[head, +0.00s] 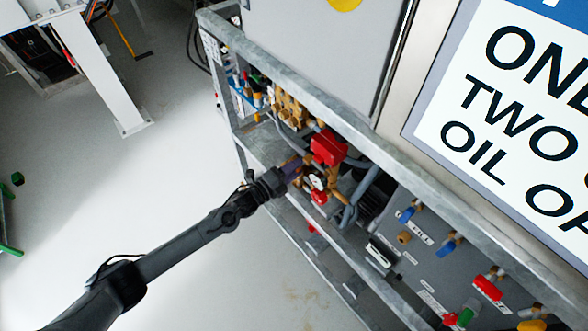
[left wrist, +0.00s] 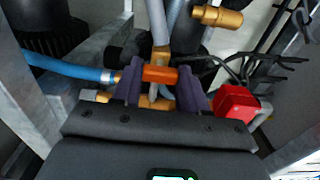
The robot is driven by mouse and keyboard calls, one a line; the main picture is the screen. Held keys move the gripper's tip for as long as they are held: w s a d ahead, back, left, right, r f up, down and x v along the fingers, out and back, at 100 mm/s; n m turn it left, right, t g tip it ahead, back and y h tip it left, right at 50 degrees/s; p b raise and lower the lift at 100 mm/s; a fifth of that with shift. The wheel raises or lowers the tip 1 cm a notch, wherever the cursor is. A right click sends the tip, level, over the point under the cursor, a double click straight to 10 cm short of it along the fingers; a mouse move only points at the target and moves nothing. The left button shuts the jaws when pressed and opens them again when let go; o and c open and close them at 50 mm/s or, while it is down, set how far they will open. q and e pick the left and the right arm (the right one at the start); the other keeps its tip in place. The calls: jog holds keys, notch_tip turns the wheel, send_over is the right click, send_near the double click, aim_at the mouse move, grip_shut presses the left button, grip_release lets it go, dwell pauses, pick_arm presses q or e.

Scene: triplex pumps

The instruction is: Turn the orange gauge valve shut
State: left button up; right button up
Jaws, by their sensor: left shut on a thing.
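The orange gauge valve handle (left wrist: 160,74) sits between the two purple fingers of my left gripper (left wrist: 160,84) in the left wrist view. The fingers are shut on it from both sides. In the head view my left gripper (head: 291,171) reaches into the open side of the frame, close to a round white gauge (head: 316,181). The valve is mostly hidden by my fingers there. How far the handle is turned is hard to tell. My right gripper is in neither view.
A red block (head: 328,148) stands just beyond the gauge. A red part (left wrist: 236,103) is right of my fingers in the wrist view, and a blue hose (left wrist: 70,68) is left. Grey metal frame rails (head: 330,105) run above and below.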

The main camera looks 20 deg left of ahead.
pick_arm(q)
jog(key=o, duration=1.1)
jog(key=shift+c, duration=0.2)
jog(key=p+v, duration=0.3)
jog(key=v, duration=0.8)
